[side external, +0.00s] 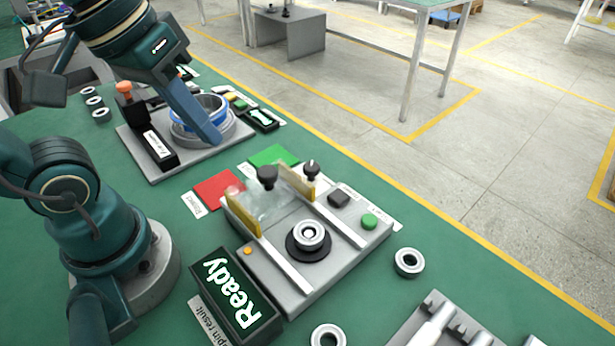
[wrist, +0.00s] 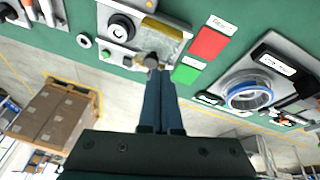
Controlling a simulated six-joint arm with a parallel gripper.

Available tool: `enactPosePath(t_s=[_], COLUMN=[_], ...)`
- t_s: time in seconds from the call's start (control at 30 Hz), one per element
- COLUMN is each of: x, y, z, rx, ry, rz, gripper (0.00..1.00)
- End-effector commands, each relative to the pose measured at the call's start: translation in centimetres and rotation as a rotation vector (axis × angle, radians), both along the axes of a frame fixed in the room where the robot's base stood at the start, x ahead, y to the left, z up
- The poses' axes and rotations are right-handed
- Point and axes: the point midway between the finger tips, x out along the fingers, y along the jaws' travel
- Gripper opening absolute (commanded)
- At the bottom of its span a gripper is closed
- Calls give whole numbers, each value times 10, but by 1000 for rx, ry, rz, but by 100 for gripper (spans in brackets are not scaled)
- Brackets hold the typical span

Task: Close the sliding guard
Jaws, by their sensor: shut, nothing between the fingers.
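The sliding guard (side external: 262,203) is a clear cover with yellow end strips and a black knob (side external: 267,174). It sits at the upper left end of the rails on the grey spin station (side external: 310,275). A ring-shaped part on a black spindle (side external: 309,236) stands uncovered beside it. My gripper (side external: 214,138) is shut and empty, pointing down, up and left of the guard in the side view. In the wrist view the guard (wrist: 165,40) shows just beyond my gripper (wrist: 155,74), whose tips appear close to a knob; contact cannot be told.
A press station (side external: 150,165) with a blue ring (side external: 195,115) stands behind my gripper. Red (side external: 220,190) and green (side external: 273,156) pads lie beside the spin station. A "Ready" display (side external: 235,295) stands in front, and a loose ring (side external: 408,262) lies to the right.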

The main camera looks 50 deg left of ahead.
Motion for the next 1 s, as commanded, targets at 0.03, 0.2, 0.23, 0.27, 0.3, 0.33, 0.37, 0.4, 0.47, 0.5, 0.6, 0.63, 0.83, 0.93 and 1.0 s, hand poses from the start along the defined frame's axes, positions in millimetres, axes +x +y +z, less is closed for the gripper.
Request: enactPosePath(t_s=[0.03,0.2,0.23,0.27,0.3,0.33,0.37,0.4,0.47,0.5,0.6,0.63,0.83,0.93,1.0], x=[6,27,32,37,43,49,54,61,71,78,94,98,119,120,119], y=[1,5,6,8,10,13,16,20,26,32,46,50,75,80,82], z=[10,38,42,46,50,53,54,56,57,57,52,50,28,19,16], rx=[-28,-123,-138,-152,-171,-185,-196,-213,-235,-248,-279,-286,-317,-323,-326], ry=[36,178,204,230,266,291,316,350,397,429,497,515,580,610,618], rz=[58,261,297,332,378,411,445,487,547,584,662,681,749,768,775], gripper=[0,0,0,0,0,0,0,0,0,0,0,0,0,0,0])
